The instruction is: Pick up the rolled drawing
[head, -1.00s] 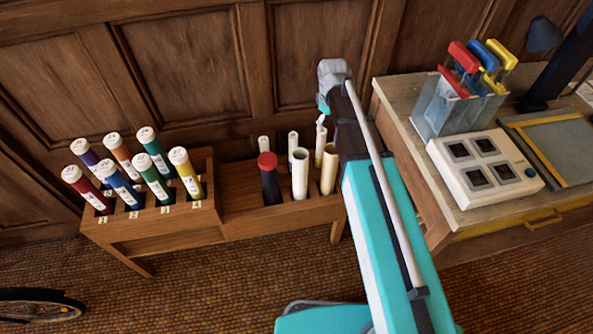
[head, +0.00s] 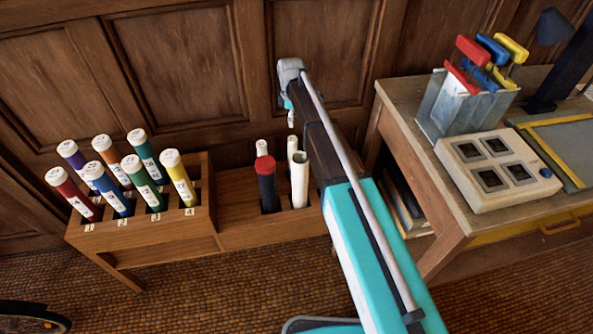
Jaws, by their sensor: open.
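A cream rolled drawing (head: 300,182) with an open hollow top stands upright in the right, lower part of the wooden rack (head: 237,233). A pale roll (head: 292,148) stands just behind it and another (head: 262,148) behind left; I cannot tell whether these are drawings or capped tubes. My gripper (head: 291,118) hangs at the end of my teal arm, pointing down, small in the head view. It appears above and behind the rolls, apart from them and empty. Its jaws are open, though the fingers are hard to make out. My arm hides the rack's right end.
A dark tube with a red cap (head: 266,185) stands left of the cream roll. Several numbered coloured tubes (head: 130,172) fill the taller left part. A panelled wall is close behind.

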